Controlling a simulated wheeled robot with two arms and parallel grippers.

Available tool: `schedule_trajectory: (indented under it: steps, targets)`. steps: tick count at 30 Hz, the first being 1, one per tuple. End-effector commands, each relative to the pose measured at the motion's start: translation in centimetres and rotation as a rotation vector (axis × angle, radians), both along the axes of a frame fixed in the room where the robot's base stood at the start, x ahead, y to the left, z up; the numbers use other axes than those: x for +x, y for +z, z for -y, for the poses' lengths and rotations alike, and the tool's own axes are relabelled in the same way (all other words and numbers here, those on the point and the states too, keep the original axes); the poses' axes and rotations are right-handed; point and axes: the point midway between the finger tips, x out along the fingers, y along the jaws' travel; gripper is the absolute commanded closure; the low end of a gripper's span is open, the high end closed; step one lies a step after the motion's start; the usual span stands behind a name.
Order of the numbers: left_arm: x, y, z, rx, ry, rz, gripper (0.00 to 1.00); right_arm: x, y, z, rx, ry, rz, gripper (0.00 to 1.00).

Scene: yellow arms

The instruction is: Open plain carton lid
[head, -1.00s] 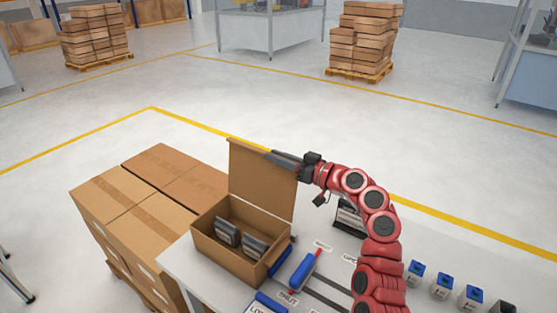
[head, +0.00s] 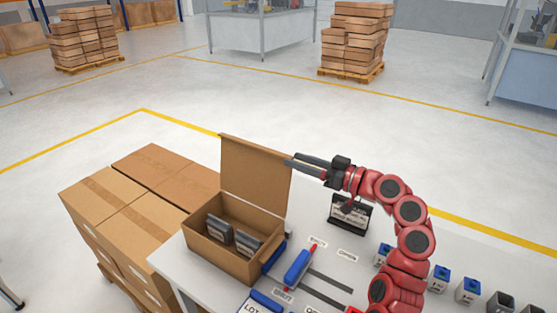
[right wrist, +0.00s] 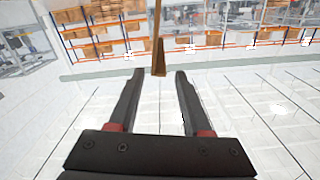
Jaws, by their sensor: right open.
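The plain brown carton (head: 222,255) stands on the left end of the white table. Its lid (head: 255,172) is raised and stands roughly upright at the far side. Two grey items with white labels (head: 220,230) stand inside the carton. My right gripper (head: 288,161) is open and empty, its fingertips near the lid's upper right edge. In the right wrist view, the lid's narrow edge (right wrist: 159,60) shows just beyond and between the fingertips of this gripper (right wrist: 159,73). I cannot tell if they touch. My left gripper is out of view.
Stacked closed cartons (head: 130,215) stand left of the table. A blue tool with red tips (head: 299,267) lies right of the carton. A black-framed sign (head: 349,213) stands behind it. Several blue-and-grey blocks (head: 439,277) line the right side. The floor behind the table is open.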

Motion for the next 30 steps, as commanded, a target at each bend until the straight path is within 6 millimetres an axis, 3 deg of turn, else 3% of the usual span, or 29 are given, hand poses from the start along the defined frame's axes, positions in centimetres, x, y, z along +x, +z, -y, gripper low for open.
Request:
schedule_trajectory:
  steps: [4,11,25,30]
  targets:
    - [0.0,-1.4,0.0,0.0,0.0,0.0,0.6,-2.2,-0.3,3.3,0.001,-0.007,0.003,0.51]
    - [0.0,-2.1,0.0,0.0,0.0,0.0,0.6,-4.4,-0.1,6.2,0.002,-0.003,0.002,0.51]
    - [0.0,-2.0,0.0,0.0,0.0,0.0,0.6,-5.0,0.2,6.9,0.001,0.0,0.001,0.51]
    - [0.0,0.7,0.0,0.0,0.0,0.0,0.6,-5.0,2.9,6.8,0.001,0.001,0.001,0.51]
